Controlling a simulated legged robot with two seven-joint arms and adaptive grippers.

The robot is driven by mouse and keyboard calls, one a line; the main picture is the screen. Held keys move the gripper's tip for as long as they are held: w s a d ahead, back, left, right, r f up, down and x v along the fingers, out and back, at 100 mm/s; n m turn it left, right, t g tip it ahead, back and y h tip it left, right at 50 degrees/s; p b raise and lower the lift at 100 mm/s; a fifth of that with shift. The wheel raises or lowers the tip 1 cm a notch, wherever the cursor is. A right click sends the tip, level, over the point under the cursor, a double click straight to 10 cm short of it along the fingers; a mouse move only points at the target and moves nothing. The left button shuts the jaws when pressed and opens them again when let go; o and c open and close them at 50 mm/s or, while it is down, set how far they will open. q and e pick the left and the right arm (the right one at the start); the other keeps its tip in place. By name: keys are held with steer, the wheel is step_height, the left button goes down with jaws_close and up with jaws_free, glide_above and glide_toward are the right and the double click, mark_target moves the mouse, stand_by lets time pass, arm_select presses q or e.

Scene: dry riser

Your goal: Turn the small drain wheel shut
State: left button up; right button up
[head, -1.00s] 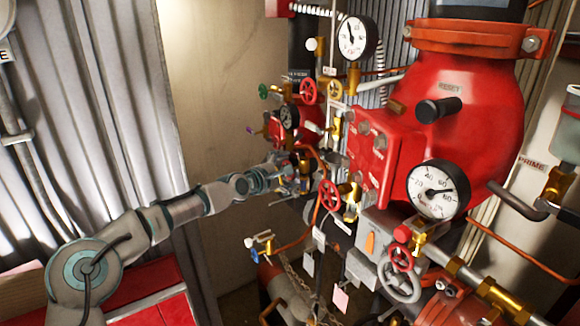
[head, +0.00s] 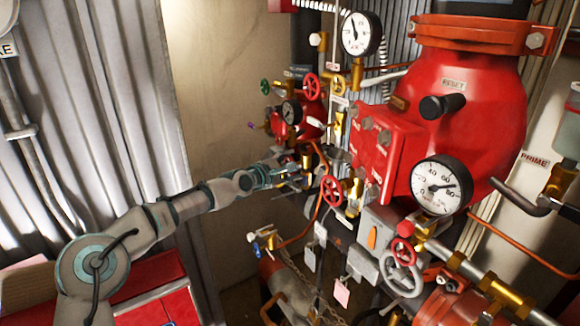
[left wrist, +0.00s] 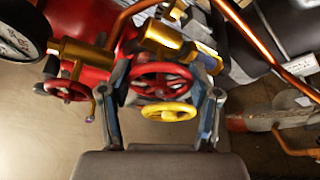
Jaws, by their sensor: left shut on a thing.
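In the left wrist view, a red handwheel (left wrist: 160,80) sits between the two fingers of my left gripper (left wrist: 164,76), which is shut on it at its sides. A smaller-looking yellow wheel (left wrist: 168,112) shows closer to the palm, also between the fingers; I cannot tell whether they touch it. Neither label nor marking shows which wheel is the drain. In the head view my left gripper (head: 285,176) reaches from the left to the valve cluster at mid-picture, and the held wheel is too small and covered to make out there. My right gripper is not in view.
Another red wheel (left wrist: 68,91) on a brass valve is left of the fingers in the wrist view. In the head view, a red wheel (head: 332,192), copper pipes and hanging tags lie right of the gripper. A large red valve body (head: 465,110) with gauges stands at right.

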arm_select(q)
steer(key=shift+d+m+t, duration=0.1)
steer(key=shift+m+t, duration=0.3)
steer(key=shift+m, duration=0.4)
steer(key=shift+f+m+b, duration=0.15)
steer(key=shift+m+b, duration=0.35)
steer(key=shift+m, duration=0.1)
steer(key=shift+f+m+t+b, duration=0.15)
steer(key=shift+m+t+b, duration=0.35)
steer(key=shift+m+b, duration=0.15)
steer(key=shift+m+h+b, duration=0.4)
steer(key=shift+m+b, duration=0.45)
steer(key=shift+b, duration=0.35)
steer(key=shift+d, duration=0.1)
steer(key=o, duration=1.2)
steer(key=shift+c, duration=0.2)
steer(key=shift+t, duration=0.3)
steer(key=shift+s+r, duration=0.1)
steer(key=shift+r, duration=0.1)
